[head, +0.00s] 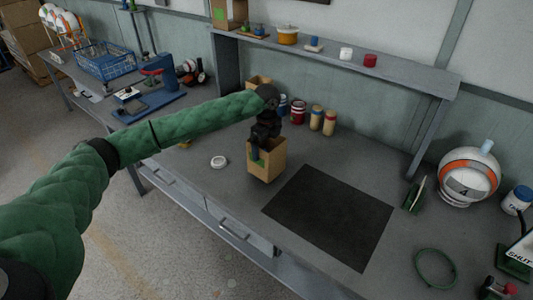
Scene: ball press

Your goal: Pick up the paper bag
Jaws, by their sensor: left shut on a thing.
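The paper bag (270,163) is a small brown open-topped bag with a green mark on its side. It stands upright at the workbench's middle, left of the black mat; whether its base touches the bench is hard to tell. My left arm in its green sleeve reaches in from the left, and my left gripper (257,152) points down at the bag's near left rim, shut on it. The fingertips are small and dark here. My right gripper is not in view.
A black mat (330,216) lies flat to the right. A white round lid (218,162) is left of the bag. Several jars, including a red one (298,111), stand behind it. A shelf (400,76) runs along the back. A white-orange helmet (468,177) and a green ring (435,268) are at right.

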